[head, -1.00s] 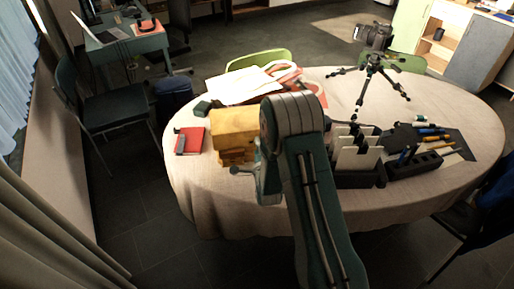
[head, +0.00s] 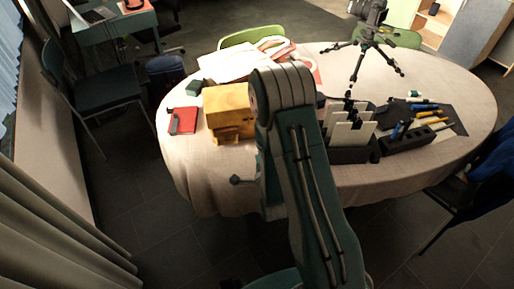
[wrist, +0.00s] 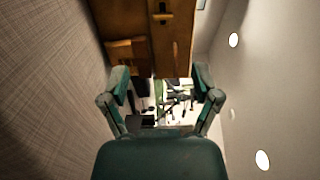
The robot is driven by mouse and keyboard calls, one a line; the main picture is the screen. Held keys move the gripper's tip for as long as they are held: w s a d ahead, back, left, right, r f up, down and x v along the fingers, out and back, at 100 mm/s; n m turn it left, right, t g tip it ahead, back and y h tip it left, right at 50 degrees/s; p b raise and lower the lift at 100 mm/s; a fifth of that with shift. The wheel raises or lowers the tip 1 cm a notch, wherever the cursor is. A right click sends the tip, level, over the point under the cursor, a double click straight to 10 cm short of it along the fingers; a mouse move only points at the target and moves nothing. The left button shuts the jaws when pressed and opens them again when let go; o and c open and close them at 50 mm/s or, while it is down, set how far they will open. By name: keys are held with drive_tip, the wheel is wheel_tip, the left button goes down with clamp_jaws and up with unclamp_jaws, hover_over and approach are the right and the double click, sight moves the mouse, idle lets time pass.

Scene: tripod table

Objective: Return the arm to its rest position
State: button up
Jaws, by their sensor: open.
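My arm's bent elbow rises in the middle of the head view and hides most of my gripper. A small tip of my gripper (head: 237,180) shows left of the arm, over the near edge of the table (head: 195,170). In the wrist view my gripper (wrist: 160,80) has its two fingers spread apart with nothing held between them. A yellow-brown wooden box (head: 229,110) stands on the table beyond the gripper tip, apart from it. The box also fills the top of the wrist view (wrist: 145,25).
A red notebook (head: 182,121) lies left of the box. A black holder with white cards (head: 350,133) and a pen block (head: 408,139) stand right of my arm. A camera on a tripod (head: 366,45) stands behind. Bare floor lies in front of the table.

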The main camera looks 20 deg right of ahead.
idle(0.3)
wheel_tip(320, 180, up, 16)
drive_tip(key=s+n+g+y, duration=0.1)
drive_tip(key=s+n+g, duration=0.1)
drive_tip(key=n+g, duration=0.6)
drive_tip(key=s+r+n+g, duration=0.2)
drive_tip(key=s+r+n, duration=0.2)
drive_tip(key=s, duration=0.7)
drive_tip(key=s+r+n+g, duration=0.2)
drive_tip(key=s+r+n, duration=0.2)
drive_tip(key=s, duration=0.7)
drive_tip(key=n, duration=0.2)
drive_tip(key=shift+r+n, duration=0.4)
drive_tip(key=shift+s, duration=0.1)
